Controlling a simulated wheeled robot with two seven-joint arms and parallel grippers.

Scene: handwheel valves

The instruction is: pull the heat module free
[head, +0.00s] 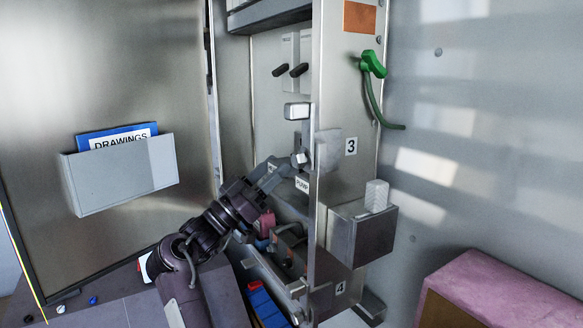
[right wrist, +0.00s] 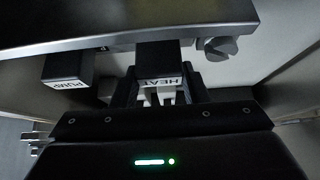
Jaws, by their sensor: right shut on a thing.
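The heat module (right wrist: 160,66) is a dark block with a white HEAT label on its front, seen in the right wrist view. It sits against the underside of a metal rail. My right gripper (right wrist: 163,94) has one finger on each side of it and is shut on it. In the head view the right gripper (head: 268,174) reaches into the open cabinet at the panel edge, and the heat module cannot be made out there. The pump module (right wrist: 70,70) is beside the heat module, apart from the fingers; its label shows in the head view (head: 302,185). My left gripper is not in view.
A metal rail (right wrist: 120,28) runs close along the modules, with a grey knob (right wrist: 217,48) beside the heat module. A grey box (head: 362,235) juts from the panel. A drawings holder (head: 122,174) hangs on the door at left.

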